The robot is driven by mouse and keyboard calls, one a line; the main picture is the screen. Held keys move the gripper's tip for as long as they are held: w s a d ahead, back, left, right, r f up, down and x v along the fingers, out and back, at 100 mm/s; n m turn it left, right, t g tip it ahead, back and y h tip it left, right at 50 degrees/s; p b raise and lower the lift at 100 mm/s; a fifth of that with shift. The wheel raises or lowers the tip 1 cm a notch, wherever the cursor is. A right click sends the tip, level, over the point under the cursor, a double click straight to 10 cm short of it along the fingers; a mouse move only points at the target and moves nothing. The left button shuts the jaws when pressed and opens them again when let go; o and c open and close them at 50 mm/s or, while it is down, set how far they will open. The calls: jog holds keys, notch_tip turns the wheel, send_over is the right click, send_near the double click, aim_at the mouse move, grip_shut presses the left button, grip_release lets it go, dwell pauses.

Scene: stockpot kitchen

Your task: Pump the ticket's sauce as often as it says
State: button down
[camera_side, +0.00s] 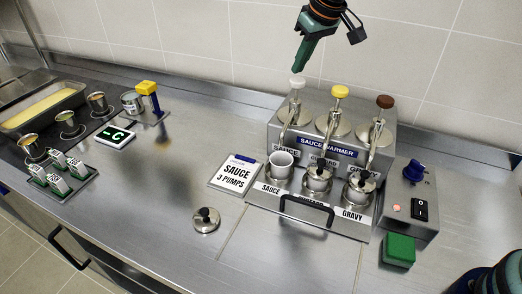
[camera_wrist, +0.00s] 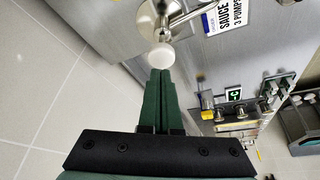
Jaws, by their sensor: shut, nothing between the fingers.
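The ticket (camera_side: 235,174) lies on the counter left of the sauce warmer and reads "SAUCE 3 PUMPS"; it also shows in the wrist view (camera_wrist: 229,14). The sauce warmer (camera_side: 290,133) has a white (camera_side: 297,82), a yellow (camera_side: 340,91) and a brown pump knob (camera_side: 385,101). The white one stands at the left, behind the "SAUCE" label, with a white cup (camera_side: 281,163) under its spout. My gripper (camera_side: 298,66) is shut and empty, just above the white knob. In the wrist view the fingertips (camera_wrist: 160,71) point at the white knob (camera_wrist: 162,55); whether they touch is unclear.
Lidded pots (camera_side: 318,180) stand before the other two pumps. A loose lid (camera_side: 206,219) lies on the counter. A control box (camera_side: 410,200) and green block (camera_side: 399,250) stand at the right. A small display (camera_side: 115,136) and several metal cups are at the left. The middle counter is clear.

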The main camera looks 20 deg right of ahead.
aim_at(299, 80)
jog(key=shift+f, duration=0.15)
jog(key=shift+f, duration=2.15)
jog(key=shift+r, duration=2.3)
jog(key=shift+f, duration=0.15)
jog(key=shift+f, duration=2.15)
jog(key=shift+r, duration=2.3)
